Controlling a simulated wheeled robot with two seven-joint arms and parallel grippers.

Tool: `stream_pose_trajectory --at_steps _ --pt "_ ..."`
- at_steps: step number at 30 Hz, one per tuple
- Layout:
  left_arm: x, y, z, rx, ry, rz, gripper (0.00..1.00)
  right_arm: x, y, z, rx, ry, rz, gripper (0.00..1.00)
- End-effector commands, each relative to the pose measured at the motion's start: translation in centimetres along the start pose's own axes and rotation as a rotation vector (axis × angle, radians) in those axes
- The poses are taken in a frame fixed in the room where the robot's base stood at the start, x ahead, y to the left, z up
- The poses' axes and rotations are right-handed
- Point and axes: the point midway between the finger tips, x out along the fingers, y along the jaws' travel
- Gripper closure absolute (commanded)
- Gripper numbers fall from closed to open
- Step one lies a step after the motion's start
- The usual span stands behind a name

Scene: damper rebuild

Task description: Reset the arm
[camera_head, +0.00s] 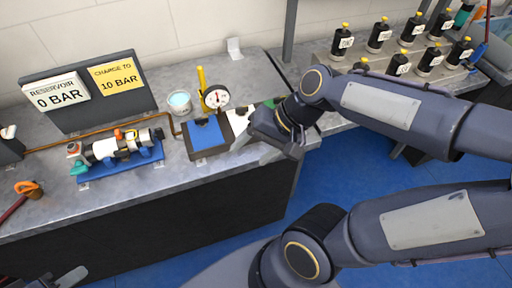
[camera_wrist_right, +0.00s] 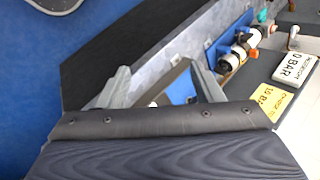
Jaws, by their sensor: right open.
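My right gripper (camera_head: 252,138) is open and empty at the front edge of the grey bench (camera_head: 185,180), just right of a dark block with a blue top (camera_head: 208,135). In the right wrist view its two grey fingers (camera_wrist_right: 162,92) stand apart, with the bench edge and a blue patch beyond them. My right arm (camera_head: 380,105) reaches in from the right across the bench. Grey finger-like tips at the bottom left corner (camera_head: 62,279) look like my left gripper; most of it is cut off, and its opening cannot be made out.
A damper (camera_head: 118,147) lies on a blue stand at the left. Signs read RESERVOIR 0 BAR (camera_head: 57,92) and CHARGE TO 10 BAR (camera_head: 117,75). Several black bottles (camera_head: 379,36) stand at the back right. Blue floor (camera_head: 340,170) is open in front.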

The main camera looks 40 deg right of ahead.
Motion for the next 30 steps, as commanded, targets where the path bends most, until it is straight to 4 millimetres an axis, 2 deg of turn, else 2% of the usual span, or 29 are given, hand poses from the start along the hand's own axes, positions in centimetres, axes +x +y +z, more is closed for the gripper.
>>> stream_pose_trajectory --at_steps 9,11,16,21,30 --pt "0.0 0.0 0.0 0.0 0.0 0.0 0.64 -0.1 0.0 0.2 -0.018 0.007 -0.001 0.4" --pt "0.0 0.0 0.0 0.0 0.0 0.0 0.64 -0.4 0.1 0.8 -0.075 0.03 -0.001 0.4" --pt "0.0 0.0 0.0 0.0 0.0 0.0 0.64 -1.4 1.0 3.3 -0.364 0.149 0.036 0.4" --pt "0.0 0.0 0.0 0.0 0.0 0.0 0.64 -1.5 1.8 4.5 -0.555 0.229 0.097 0.4" --pt "0.0 0.0 0.0 0.0 0.0 0.0 0.64 -1.5 1.9 4.6 -0.579 0.235 0.107 0.4"
